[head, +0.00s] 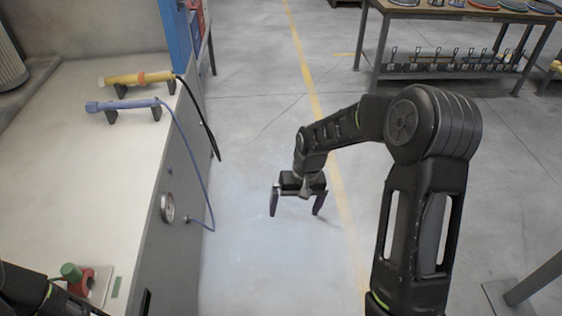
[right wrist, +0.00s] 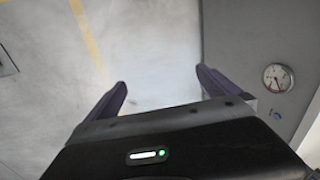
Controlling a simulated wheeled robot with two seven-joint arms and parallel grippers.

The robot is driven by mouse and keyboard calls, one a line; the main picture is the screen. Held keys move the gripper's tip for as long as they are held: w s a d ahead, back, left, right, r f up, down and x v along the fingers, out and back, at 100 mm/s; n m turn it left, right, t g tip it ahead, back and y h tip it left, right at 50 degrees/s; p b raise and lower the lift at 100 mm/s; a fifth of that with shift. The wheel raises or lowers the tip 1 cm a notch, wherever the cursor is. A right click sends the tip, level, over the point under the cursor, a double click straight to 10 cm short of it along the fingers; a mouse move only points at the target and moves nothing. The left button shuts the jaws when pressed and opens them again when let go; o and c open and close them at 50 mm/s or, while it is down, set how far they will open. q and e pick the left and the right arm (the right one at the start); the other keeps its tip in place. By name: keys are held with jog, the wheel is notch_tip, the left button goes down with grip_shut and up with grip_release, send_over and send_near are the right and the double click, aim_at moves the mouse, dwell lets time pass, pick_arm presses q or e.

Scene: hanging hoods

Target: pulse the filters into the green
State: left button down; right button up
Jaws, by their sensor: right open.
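A round white-faced gauge (head: 167,208) is set in the grey side panel of the bench. It also shows in the right wrist view (right wrist: 277,78), where its dark needle is visible but the zone it points to is too small to tell. A pleated grey filter (head: 9,62) stands at the far left edge, partly cut off. A blue wand (head: 122,104) and a yellow wand (head: 137,78) rest on black holders on the bench top. My right gripper (head: 298,203) is open and empty over the floor, right of the panel. My left gripper is out of view.
The pale bench top (head: 90,165) carries a green knob on a red body (head: 75,277) near its front. A blue hose and a black hose hang over the bench edge. A table with discs (head: 455,12) stands at the back right. The floor between is clear.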

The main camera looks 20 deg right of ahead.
jog(key=s+a+f+n+y, duration=0.1)
jog(key=s+a+f, duration=0.3)
jog(key=a+f, duration=0.2)
jog(key=s+a+f+y, duration=0.1)
jog(key=s+a+f, duration=0.3)
jog(key=a+f, duration=0.3)
jog(key=s+a+f, duration=0.2)
jog(key=s+a, duration=0.2)
jog(key=s, duration=0.2)
jog(key=s+a+f, duration=0.3)
jog(key=s+a, duration=0.1)
jog(key=s, duration=0.2)
jog(key=shift+s+n+y, duration=0.3)
jog(key=shift+s+n, duration=0.05)
jog(key=shift+n, duration=0.05)
jog(key=shift+c, duration=0.3)
